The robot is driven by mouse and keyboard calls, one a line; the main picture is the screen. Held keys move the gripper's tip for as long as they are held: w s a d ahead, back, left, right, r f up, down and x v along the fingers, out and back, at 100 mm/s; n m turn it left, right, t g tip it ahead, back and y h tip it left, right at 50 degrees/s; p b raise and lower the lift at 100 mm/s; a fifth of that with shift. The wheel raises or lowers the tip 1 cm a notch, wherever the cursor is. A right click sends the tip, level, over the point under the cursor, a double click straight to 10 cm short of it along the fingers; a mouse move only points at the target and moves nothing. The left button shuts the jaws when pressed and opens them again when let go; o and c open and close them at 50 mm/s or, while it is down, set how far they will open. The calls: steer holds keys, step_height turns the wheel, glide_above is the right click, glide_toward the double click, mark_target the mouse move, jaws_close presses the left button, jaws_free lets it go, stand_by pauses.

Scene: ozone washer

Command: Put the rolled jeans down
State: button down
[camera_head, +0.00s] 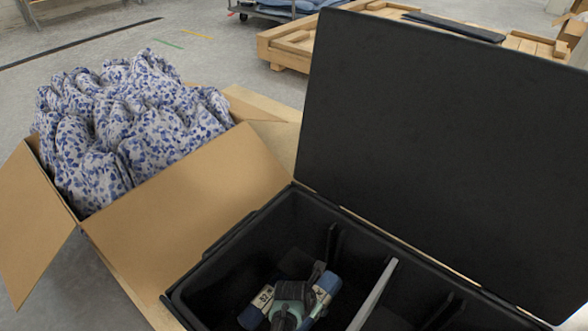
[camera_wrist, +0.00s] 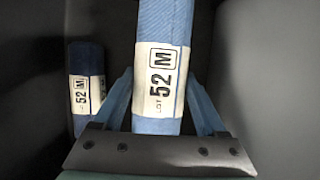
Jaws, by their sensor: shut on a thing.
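A rolled pair of blue jeans (camera_wrist: 165,30) with a white label reading "LOT 52 M" is between the two fingers of my gripper (camera_wrist: 160,85), which is shut on it. A second rolled pair of jeans (camera_wrist: 86,62) with a similar label lies to the left in the wrist view, farther from the camera. In the head view my gripper (camera_head: 290,296) is down inside the left compartment of the black case (camera_head: 243,231). Two blue rolls show beside it, one at left (camera_head: 250,316) and one at right (camera_head: 330,283). The gripper hides parts of them and its fingertips there.
The case's black lid (camera_head: 430,140) stands open behind it. A grey divider (camera_head: 373,295) bounds the compartment on the right. An open cardboard box (camera_head: 185,205) with blue-and-white patterned cloth (camera_head: 130,125) stands at left. A wooden pallet (camera_head: 285,47) lies behind.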

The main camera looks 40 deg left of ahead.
step_height(320, 180, down, 10)
steer(key=b, duration=0.8)
steer(key=shift+a+f, duration=0.1)
steer(key=shift+f, duration=0.05)
steer(key=shift+w, duration=0.1)
jaws_free()
steer(key=p+v, duration=1)
steer(key=v, duration=0.1)
steer(key=shift+s+r+p, duration=0.25)
steer(key=shift+r+p, duration=0.25)
steer(key=shift+r, duration=0.1)
